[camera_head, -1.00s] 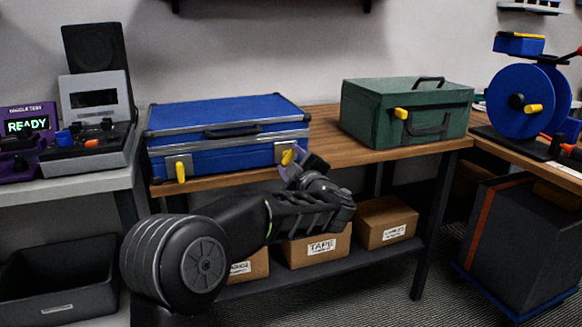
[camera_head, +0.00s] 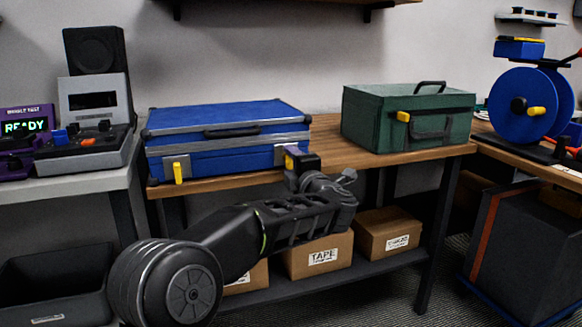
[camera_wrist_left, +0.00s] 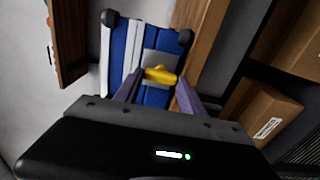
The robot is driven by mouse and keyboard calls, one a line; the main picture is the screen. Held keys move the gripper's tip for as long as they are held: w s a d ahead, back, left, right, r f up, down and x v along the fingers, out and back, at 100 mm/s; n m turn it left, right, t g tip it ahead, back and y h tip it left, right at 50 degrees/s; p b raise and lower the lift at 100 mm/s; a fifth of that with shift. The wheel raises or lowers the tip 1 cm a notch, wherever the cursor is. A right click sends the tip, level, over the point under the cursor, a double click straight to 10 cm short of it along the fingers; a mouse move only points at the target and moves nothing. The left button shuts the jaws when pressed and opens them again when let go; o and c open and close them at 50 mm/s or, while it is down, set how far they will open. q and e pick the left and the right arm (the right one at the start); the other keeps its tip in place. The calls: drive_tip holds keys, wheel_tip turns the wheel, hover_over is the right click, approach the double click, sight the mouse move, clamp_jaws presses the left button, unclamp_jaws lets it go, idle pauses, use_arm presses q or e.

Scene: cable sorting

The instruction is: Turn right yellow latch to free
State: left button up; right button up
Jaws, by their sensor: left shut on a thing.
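A closed blue case (camera_head: 226,119) with grey edging lies on the wooden workbench. Its right yellow latch (camera_head: 289,161) is mostly hidden behind my left gripper (camera_head: 301,163) in the head view. In the left wrist view, the right yellow latch (camera_wrist_left: 159,75) sits on its grey plate between the fingertips of my left gripper (camera_wrist_left: 158,84), which is shut on it. The left yellow latch (camera_head: 178,172) hangs straight down on its plate at the case's front left. My right gripper is in neither view.
A green toolbox (camera_head: 408,117) with a yellow latch stands to the right on the wooden bench (camera_head: 330,135). Cardboard boxes (camera_head: 318,256) sit on the shelf below. A grey bench with a console (camera_head: 87,148) is at left. A blue reel (camera_head: 530,104) stands at far right.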

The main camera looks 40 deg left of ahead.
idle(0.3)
use_arm(q)
drive_tip(key=o, duration=1.4)
drive_tip(key=shift+c, duration=0.2)
drive_tip(key=p+v, duration=0.1)
drive_tip(key=v, duration=0.6)
drive_tip(key=shift+s+d+p, duration=0.25)
drive_tip(key=shift+d+p, duration=0.05)
drive_tip(key=shift+d, duration=0.05)
